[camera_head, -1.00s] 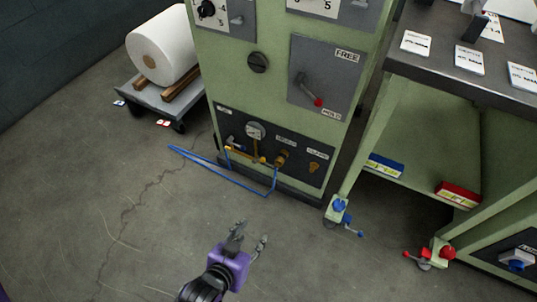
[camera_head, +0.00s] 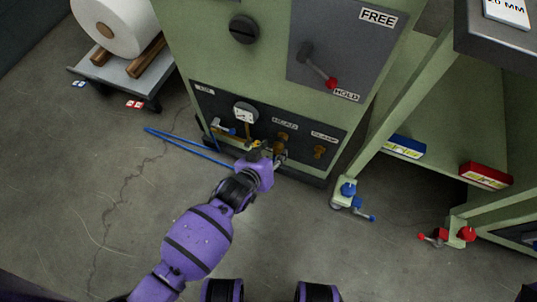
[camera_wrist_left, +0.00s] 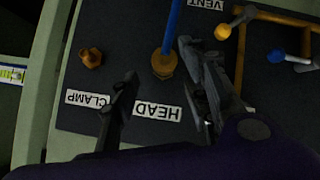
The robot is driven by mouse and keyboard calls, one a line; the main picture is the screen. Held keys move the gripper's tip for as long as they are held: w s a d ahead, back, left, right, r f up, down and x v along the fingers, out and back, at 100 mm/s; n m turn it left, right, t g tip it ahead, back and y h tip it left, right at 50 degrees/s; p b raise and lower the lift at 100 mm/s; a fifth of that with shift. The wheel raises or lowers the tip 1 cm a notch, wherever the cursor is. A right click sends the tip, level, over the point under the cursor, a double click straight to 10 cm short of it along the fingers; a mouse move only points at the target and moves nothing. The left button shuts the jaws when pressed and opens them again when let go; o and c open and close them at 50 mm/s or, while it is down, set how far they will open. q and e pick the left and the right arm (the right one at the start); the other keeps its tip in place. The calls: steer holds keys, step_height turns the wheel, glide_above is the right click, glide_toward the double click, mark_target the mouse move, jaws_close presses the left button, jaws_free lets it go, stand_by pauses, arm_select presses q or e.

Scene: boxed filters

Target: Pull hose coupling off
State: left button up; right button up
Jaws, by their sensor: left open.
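The hose coupling is a brass fitting (camera_wrist_left: 163,65) at the HEAD port on the dark lower panel, with a blue hose (camera_wrist_left: 172,25) on it in the left wrist view. In the head view the hose (camera_head: 190,148) runs low in front of the cabinet, partly hidden by my arm. My left gripper (camera_head: 270,152) is at the panel beside the HEAD port. In the left wrist view its open fingers (camera_wrist_left: 160,68) appear on either side of the coupling; contact cannot be told. My right gripper is not in view.
A bare brass CLAMP port (camera_head: 320,152) is right of HEAD. Yellow pipework with a white gauge (camera_head: 244,113) is to the left. A HOLD/FREE lever (camera_head: 318,68) is above. Blue (camera_head: 348,190) and red (camera_head: 463,234) caster clamps are at right.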

mark_target(277, 154)
arm_select(q)
steer(key=b+x, duration=0.1)
steer(key=x, duration=0.2)
steer(key=shift+w+d+f, duration=0.1)
steer(key=shift+w+f, duration=0.15)
steer(key=shift+f, duration=0.05)
steer(key=shift+w+d+f+b, duration=0.1)
steer(key=shift+w+f+b, duration=0.05)
steer(key=shift+w+b, duration=0.2)
jaws_close()
steer(key=shift+s, duration=0.25)
steer(key=shift+s+a+p, duration=0.2)
steer(key=shift+s+p, duration=0.3)
steer(key=shift+s, duration=0.15)
steer(key=shift+s, duration=0.15)
